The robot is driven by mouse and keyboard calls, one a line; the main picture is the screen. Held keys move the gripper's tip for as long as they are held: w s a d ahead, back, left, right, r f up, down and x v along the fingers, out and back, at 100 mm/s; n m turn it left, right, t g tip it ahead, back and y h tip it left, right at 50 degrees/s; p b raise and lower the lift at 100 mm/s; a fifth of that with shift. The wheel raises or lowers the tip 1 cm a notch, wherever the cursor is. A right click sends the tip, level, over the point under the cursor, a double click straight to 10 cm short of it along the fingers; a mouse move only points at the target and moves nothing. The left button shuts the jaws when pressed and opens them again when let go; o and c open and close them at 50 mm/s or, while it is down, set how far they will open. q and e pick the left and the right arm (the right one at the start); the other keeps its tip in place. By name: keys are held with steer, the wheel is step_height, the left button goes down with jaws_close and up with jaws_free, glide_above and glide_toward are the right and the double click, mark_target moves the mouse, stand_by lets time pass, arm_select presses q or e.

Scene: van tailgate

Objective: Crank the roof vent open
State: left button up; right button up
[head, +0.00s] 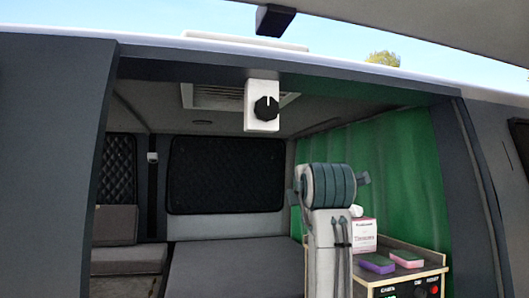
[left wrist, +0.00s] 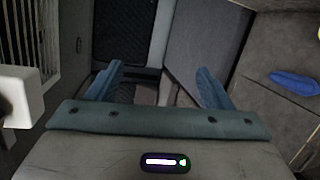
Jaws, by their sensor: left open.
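A white box with a black knob (head: 266,108) hangs at the top edge of the van opening. The knob has a pale pointer mark. Behind it, the slatted roof vent (head: 217,97) is set in the ceiling. A flat white lid (head: 245,41) lies low on the roof above. In the left wrist view, the white box (left wrist: 22,96) is at the left edge, with its knob cut off, and the vent slats (left wrist: 20,38) are at top left. My left gripper (left wrist: 158,84) is open and empty, apart from the box.
A counter (head: 408,261) at right holds a tissue box (head: 364,236), a purple sponge (head: 377,263) and a pink-green sponge (head: 406,258). A green curtain (head: 395,175) hangs behind. A grey bed (head: 235,268) fills the middle. The space around the knob box looks clear.

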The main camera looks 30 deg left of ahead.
arm_select(q)
steer(key=s+r+n+y, duration=0.1)
steer(key=s+r+n, duration=0.4)
steer(key=r, duration=0.6)
steer(key=n+y, duration=0.1)
steer(key=n, duration=0.2)
glide_toward(267, 106)
steer(key=shift+t, duration=0.3)
steer(key=p+x, duration=0.5)
steer(key=x, duration=0.3)
steer(key=shift+s+a+f, duration=0.1)
steer(key=shift+f, duration=0.05)
steer(key=shift+w+a+f+p, duration=0.1)
steer(key=shift+w+a+p, duration=0.15)
steer(key=shift+w+p, duration=0.2)
steer(key=c, duration=1)
